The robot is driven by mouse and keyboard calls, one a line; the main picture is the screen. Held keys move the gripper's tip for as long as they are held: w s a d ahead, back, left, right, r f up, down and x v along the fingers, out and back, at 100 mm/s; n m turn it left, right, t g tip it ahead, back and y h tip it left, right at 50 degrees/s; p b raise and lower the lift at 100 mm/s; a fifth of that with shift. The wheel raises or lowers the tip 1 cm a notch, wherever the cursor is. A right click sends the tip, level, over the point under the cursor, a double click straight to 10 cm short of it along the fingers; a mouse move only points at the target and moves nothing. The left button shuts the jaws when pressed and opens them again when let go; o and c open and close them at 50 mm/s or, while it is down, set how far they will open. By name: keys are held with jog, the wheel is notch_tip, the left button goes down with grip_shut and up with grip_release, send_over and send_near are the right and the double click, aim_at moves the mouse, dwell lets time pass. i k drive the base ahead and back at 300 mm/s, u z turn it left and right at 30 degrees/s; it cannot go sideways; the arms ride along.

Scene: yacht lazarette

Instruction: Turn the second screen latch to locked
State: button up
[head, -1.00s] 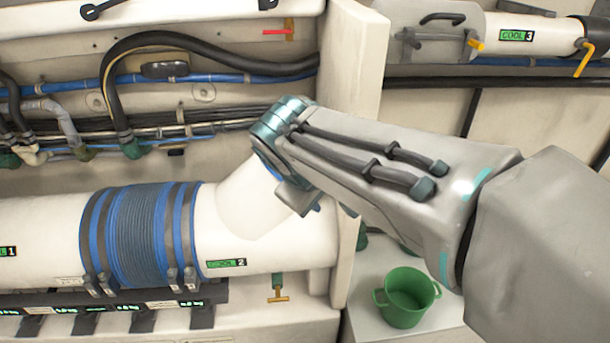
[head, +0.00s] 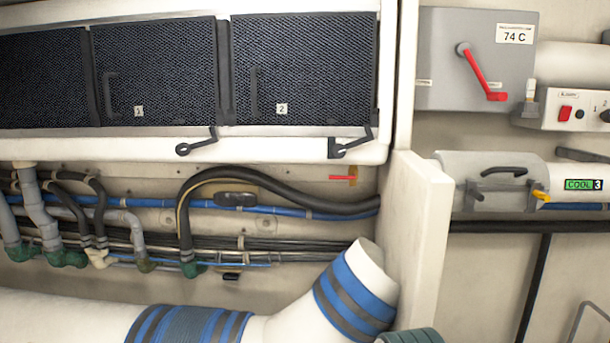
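Two dark mesh screens sit in a white frame at the upper left, the screen marked 1 (head: 160,75) and the screen marked 2 (head: 305,65). The second screen latch (head: 354,146) is a dark lever at the lower right of screen 2, on the frame's bottom edge. Its arm runs to the right and slightly up, with a short upright tip at its right end. A similar first latch (head: 198,145) sits below screen 1, its arm slanting up to the right. No locked or open marking is readable. My gripper is not in view.
A white upright panel (head: 420,225) juts out right of the screens. Beyond it are a grey box with a red lever (head: 485,75) and the COOL 3 pipe (head: 510,180). Hoses and a white pipe with blue bands (head: 355,295) lie below. The screens' front is unobstructed.

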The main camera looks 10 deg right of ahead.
aim_at(338, 151)
jog(key=k, duration=1.15)
jog(key=u, duration=0.85)
jog(key=i, duration=1)
jog(key=z, duration=0.7)
